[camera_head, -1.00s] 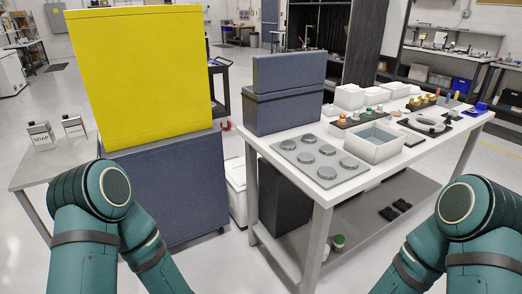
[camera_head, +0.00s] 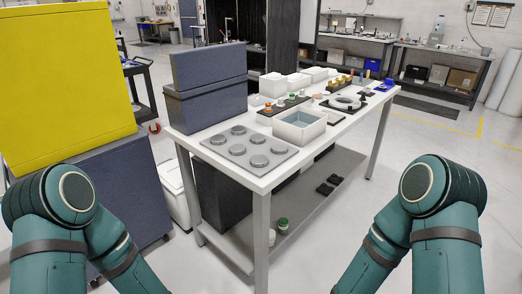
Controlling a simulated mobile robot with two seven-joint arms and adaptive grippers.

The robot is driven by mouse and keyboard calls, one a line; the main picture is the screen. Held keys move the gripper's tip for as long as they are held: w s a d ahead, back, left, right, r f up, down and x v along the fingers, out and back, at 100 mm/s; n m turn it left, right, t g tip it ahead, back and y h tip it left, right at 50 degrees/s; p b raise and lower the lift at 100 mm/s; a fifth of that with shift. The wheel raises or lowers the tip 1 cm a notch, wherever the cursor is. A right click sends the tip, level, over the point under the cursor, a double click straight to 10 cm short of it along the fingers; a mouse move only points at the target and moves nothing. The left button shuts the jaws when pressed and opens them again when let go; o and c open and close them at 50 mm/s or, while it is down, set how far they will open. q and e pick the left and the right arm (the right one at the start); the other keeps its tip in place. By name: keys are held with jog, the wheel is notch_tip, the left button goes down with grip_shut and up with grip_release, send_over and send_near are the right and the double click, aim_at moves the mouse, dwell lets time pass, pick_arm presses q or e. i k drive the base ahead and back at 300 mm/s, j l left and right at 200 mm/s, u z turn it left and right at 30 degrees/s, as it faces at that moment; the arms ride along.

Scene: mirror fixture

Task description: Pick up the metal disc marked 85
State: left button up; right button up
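Several grey metal discs (camera_head: 259,161) sit in two rows on a flat grey tray (camera_head: 219,149) at the near left end of the white table (camera_head: 262,183). The markings on the discs are too small to read, so I cannot tell which is marked 85. Both my arms show only at their upper links, at the lower left and lower right. Both grippers are out of the picture below, and the discs are apart from my arms.
Behind the tray stands a dark blue-grey box (camera_head: 207,108). A yellow panel (camera_head: 66,84) on a blue cabinet stands left. The floor right of the table is clear.

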aim_at(277, 148)
jog(key=i+l+z, duration=0.1)
jog(key=i+l, duration=0.9)
